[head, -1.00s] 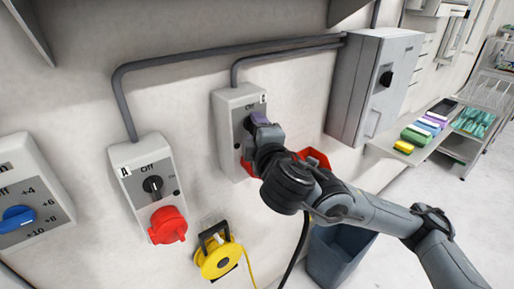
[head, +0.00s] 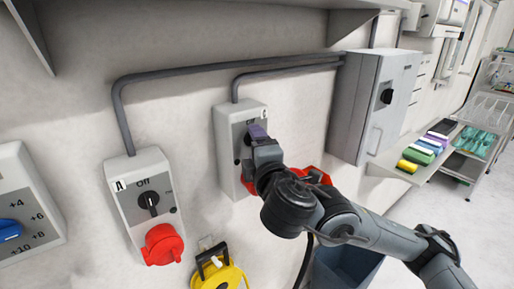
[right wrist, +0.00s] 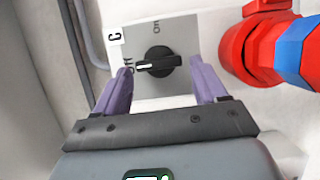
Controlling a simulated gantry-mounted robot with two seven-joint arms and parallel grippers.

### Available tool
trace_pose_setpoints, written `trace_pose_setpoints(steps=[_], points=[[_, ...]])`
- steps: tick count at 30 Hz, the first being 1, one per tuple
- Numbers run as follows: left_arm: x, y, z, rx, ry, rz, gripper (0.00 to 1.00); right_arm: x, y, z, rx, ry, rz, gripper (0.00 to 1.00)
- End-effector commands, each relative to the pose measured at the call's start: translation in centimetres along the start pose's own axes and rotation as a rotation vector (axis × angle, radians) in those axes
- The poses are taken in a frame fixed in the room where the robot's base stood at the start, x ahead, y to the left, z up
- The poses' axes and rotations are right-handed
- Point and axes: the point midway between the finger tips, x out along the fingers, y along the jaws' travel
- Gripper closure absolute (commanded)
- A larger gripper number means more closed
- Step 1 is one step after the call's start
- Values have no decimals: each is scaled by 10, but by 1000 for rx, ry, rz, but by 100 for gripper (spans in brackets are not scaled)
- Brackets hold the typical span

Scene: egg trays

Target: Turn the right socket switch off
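The right socket box (head: 228,150), grey with a light plate and marked C, is on the wall. Its black knob (right wrist: 158,62) shows clearly in the right wrist view, with its white mark pointing at the Off label; On is a quarter turn away. My right gripper (right wrist: 160,70) is open, its two purple fingers on either side of the knob and apart from it. In the head view my right gripper (head: 257,134) covers most of the knob. A red plug with a blue part (right wrist: 265,48) sits in the socket. My left gripper is not in view.
The left socket box (head: 122,198), marked A, has a black knob and a red cover. A yellow cable reel (head: 217,278) hangs below. A grey cabinet (head: 350,105) and a shelf with coloured boxes (head: 425,150) are on the right.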

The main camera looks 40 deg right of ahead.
Motion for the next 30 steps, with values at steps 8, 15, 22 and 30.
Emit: trace_pose_setpoints(steps=[8,15,22,30], points=[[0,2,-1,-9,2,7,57,0,0,0,2,-1,0,19],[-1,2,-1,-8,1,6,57,-10,1,0,3,0,0,19],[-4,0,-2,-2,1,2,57,-47,1,-1,2,3,0,19],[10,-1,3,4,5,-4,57,-90,-6,-2,8,2,4,19]])
